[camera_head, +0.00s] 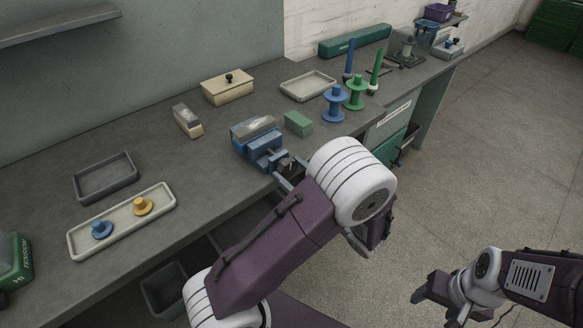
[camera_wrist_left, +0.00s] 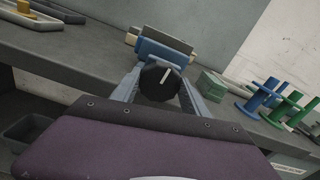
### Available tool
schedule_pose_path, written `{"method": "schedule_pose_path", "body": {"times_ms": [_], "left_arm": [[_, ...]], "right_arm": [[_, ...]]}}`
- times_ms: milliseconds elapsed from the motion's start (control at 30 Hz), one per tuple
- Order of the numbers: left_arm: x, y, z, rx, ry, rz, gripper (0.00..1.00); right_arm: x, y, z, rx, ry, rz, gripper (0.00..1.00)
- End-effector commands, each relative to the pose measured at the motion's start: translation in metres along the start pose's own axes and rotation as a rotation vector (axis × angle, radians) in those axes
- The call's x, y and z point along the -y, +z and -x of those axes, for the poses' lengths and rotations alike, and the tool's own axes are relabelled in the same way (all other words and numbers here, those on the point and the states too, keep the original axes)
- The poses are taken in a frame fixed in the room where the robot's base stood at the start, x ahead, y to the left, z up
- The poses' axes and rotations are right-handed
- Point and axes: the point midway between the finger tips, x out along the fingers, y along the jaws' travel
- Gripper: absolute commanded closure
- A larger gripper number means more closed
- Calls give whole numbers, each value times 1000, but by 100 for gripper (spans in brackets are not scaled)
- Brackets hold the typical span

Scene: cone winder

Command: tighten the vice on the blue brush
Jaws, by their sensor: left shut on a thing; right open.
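The blue vice (camera_head: 266,152) stands at the bench's front edge, and it also shows ahead in the left wrist view (camera_wrist_left: 160,52). A blue block with a grey top, seemingly the blue brush (camera_head: 252,127), sits at the top of the vice; its fit between the jaws is too small to judge. My left gripper (camera_head: 287,174) is at the vice's front. In the left wrist view its fingers are shut on the vice's black round knob (camera_wrist_left: 158,80), which has a white mark pointing up and slightly right. My right gripper (camera_head: 424,291) is open and empty above the floor.
A cream brush (camera_head: 188,121) and a green block (camera_head: 298,123) lie near the vice. Blue (camera_head: 335,104) and green (camera_head: 355,94) spools stand to the right. A tray with two knobs (camera_head: 74,246) lies left. Bench between is clear.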

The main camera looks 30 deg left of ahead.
Motion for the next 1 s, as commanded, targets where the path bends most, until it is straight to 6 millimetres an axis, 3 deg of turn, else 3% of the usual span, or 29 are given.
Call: {"method": "schedule_pose_path", "body": {"times_ms": [33, 400, 1000], "left_arm": [[1, 6, 0, -1, 1, -33, 88], [2, 7, 0, -1, 1, -366, 88], [2, 3, 0, -2, 0, -935, 88]], "right_arm": [[0, -1, 13, 0, 0, 0, 37], [1, -7, 70, 0, 0, 0, 37], [3, -14, 132, 0, 0, 0, 37]]}}
